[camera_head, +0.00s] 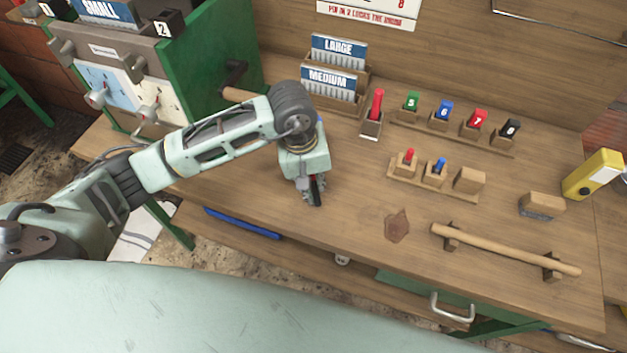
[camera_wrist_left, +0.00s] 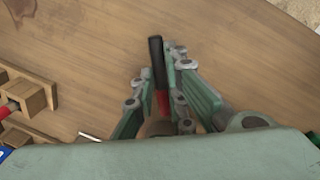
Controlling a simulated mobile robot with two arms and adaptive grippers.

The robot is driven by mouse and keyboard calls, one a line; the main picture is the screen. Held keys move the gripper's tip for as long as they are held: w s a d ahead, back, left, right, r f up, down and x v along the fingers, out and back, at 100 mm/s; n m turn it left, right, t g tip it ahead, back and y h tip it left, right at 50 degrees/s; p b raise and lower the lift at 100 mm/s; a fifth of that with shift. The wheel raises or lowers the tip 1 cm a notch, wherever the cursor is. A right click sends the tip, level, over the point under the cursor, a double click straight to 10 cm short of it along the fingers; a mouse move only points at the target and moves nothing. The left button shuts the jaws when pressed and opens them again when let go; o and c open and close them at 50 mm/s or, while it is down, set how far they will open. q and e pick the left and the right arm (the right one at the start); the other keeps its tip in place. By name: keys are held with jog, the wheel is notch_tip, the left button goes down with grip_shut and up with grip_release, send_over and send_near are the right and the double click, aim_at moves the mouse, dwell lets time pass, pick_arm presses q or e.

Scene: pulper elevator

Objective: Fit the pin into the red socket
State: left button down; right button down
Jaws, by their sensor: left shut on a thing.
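My left gripper (camera_head: 314,192) is low over the workbench, left of the wooden blocks, with its fingers pointing down. In the left wrist view its fingers (camera_wrist_left: 158,80) are shut on a slim rod (camera_wrist_left: 157,62), black at the end and red nearer the palm; it may be the pin. The red block marked 7 (camera_head: 475,121) stands in the back row, right of the gripper, and looks like the red socket. A small wooden block with a red peg (camera_head: 408,157) stands in the front row. My right gripper is out of view.
Green (camera_head: 411,101), blue (camera_head: 444,110) and black (camera_head: 509,129) blocks share the back row. A red upright piece (camera_head: 375,104) stands left of them. A wooden rod (camera_head: 505,249) lies on supports at the front.

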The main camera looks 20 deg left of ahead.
pick_arm(q)
jog(key=c, duration=1.8)
grip_release()
jog(key=shift+f, duration=0.1)
jog(key=shift+o, duration=0.2)
